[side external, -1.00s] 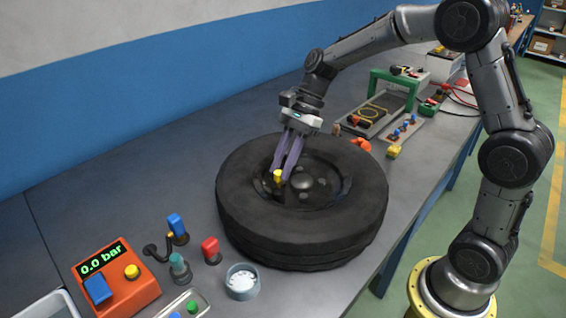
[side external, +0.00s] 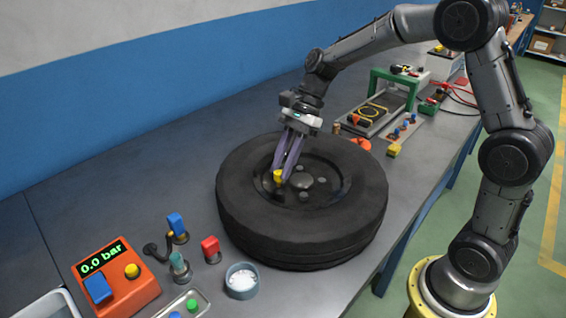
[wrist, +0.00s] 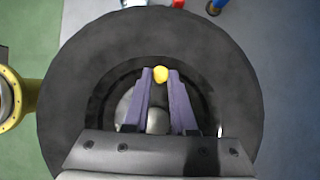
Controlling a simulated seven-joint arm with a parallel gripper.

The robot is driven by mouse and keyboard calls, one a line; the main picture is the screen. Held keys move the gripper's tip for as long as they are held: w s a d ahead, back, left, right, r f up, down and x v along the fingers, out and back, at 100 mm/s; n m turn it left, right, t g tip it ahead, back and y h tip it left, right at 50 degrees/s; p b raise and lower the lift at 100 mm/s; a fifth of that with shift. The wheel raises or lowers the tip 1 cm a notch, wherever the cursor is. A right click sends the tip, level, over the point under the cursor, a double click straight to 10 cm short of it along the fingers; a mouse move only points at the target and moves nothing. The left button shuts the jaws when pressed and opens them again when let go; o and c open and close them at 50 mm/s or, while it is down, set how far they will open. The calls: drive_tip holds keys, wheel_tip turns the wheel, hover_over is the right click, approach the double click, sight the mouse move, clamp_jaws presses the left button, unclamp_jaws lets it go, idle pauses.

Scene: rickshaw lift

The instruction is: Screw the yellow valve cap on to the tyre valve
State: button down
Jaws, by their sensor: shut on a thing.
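The yellow valve cap (side external: 278,177) is between the fingertips of my gripper (side external: 283,173), low over the wheel hub area of the tyre (side external: 245,215). In the wrist view the cap (wrist: 160,75) sits between the tips of the two purple fingers (wrist: 159,82), which are shut on it. The tyre lies flat on the bench and its black rim fills the middle of the wrist view (wrist: 75,75). The tyre valve itself is hidden under the cap and fingers, so I cannot tell whether the cap touches it.
An orange gauge box (side external: 118,282) reading 0.0 bar, a blue-topped tool (side external: 177,228), a red-topped piece (side external: 210,250) and a cup of white bits (side external: 241,282) stand in front left. A green frame (side external: 398,85) stands behind. The bench at left (side external: 120,180) is clear.

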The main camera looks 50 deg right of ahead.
drive_tip(key=shift+f, duration=0.8)
idle(0.4)
drive_tip(key=m+t, duration=0.1)
drive_tip(key=m, duration=0.2)
drive_tip(key=shift+s+t, duration=0.15)
drive_tip(key=shift+t, duration=0.15)
drive_tip(key=m+t+h, duration=0.1)
drive_tip(key=m, duration=0.2)
drive_tip(key=shift+a+t, duration=0.1)
drive_tip(key=shift+t, duration=0.2)
drive_tip(key=m+t, duration=0.1)
drive_tip(key=m, duration=0.1)
drive_tip(key=m+t+h, duration=0.1)
drive_tip(key=m, duration=0.2)
drive_tip(key=shift+w+h, duration=0.2)
drive_tip(key=shift+h, duration=0.1)
drive_tip(key=shift+w+d+r+m+h, duration=0.2)
drive_tip(key=shift+m+h, duration=0.3)
drive_tip(key=shift+m, duration=0.4)
drive_tip(key=c, duration=1.6)
unclamp_jaws()
drive_tip(key=c, duration=0.8)
unclamp_jaws()
drive_tip(key=shift+s, duration=0.1)
